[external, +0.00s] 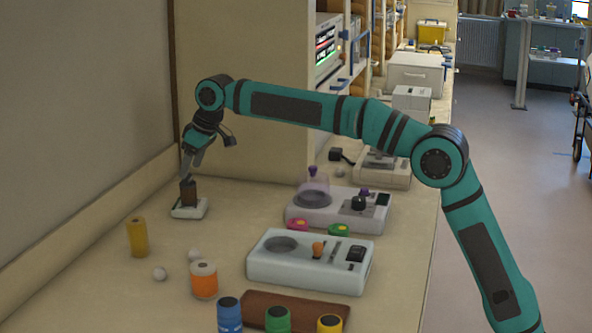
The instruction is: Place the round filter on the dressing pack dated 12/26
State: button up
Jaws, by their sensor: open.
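My gripper (188,172) is at the far left of the table, pointing down, with its fingers at the top of a small dark brown block-like thing (188,192). The brown thing stands upright on a small white pad-like pack (182,212). I cannot tell whether the fingers touch it. No date can be read on the white pack, so I cannot tell whether it is the dressing pack dated 12/26. Two small round discs, one pink (298,224) and one green (339,230), lie between the two devices. I cannot tell which thing is the round filter.
A pale device (308,274) and a second device (328,218) fill the right side.

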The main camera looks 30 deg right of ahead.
jog(key=v, duration=0.5)
jog(key=shift+s+d+r, duration=0.1)
jog(key=shift+r, duration=0.25)
jog(key=s+d+r+m+t, duration=0.15)
jog(key=s+d+r, duration=0.25)
jog(key=d, duration=0.8)
jog(key=s+d+r+m+t, duration=0.1)
jog(key=s+d+r+t, duration=0.25)
jog(key=d, duration=0.85)
jog(key=s+d+r+m+t, duration=0.2)
jog(key=s+d+r, duration=0.2)
jog(key=d, duration=0.8)
jog(key=s+d+f+m+t+h, duration=0.1)
jog(key=s+d+f+m+t, duration=0.1)
jog(key=s+d, duration=0.8)
jog(key=s+d+f+m+t+h, duration=0.2)
jog(key=s+d+f+t, duration=0.3)
jog(key=s+d, duration=0.6)
jog(key=s+f, duration=0.2)
jog(key=s, duration=0.4)
jog(key=shift+f, duration=0.25)
